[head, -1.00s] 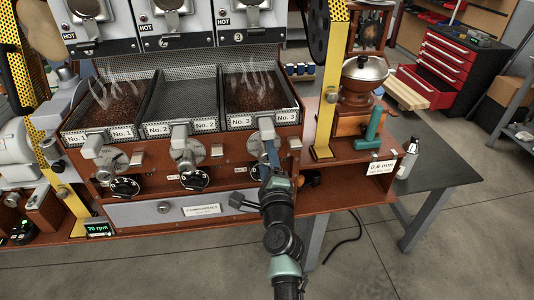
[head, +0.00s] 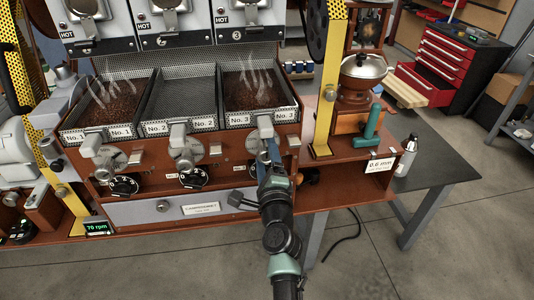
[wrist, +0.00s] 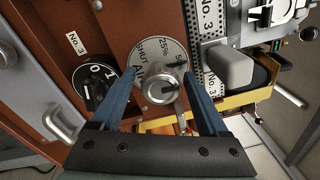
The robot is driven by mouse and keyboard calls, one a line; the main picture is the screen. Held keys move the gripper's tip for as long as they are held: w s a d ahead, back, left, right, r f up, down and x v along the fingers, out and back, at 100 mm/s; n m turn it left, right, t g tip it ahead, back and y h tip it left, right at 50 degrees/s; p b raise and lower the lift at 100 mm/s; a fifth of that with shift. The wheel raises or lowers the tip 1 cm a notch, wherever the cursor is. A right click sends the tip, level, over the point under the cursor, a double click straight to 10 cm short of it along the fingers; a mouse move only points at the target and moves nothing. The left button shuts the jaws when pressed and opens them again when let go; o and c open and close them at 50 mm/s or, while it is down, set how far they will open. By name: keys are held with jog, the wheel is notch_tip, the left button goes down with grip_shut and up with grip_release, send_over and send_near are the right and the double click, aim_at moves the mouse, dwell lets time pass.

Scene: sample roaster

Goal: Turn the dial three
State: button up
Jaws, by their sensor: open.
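The No. 3 black dial (wrist: 97,84), marked 0 and 1, sits on the brown front panel in the wrist view, beside a No. 3 label. The black dial lies outside the left finger. In the head view my gripper (head: 268,152) is at the third station, and my arm hides the controls there.
Matching black dials stand at station one (head: 124,186) and station two (head: 193,178). Steaming beans fill the No. 3 tray (head: 253,92) above. A yellow post (head: 329,90) and a grinder (head: 360,90) stand to the right. A drawer (head: 170,207) runs below.

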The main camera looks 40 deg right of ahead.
jog(key=p+v, duration=0.4)
jog(key=v, duration=0.9)
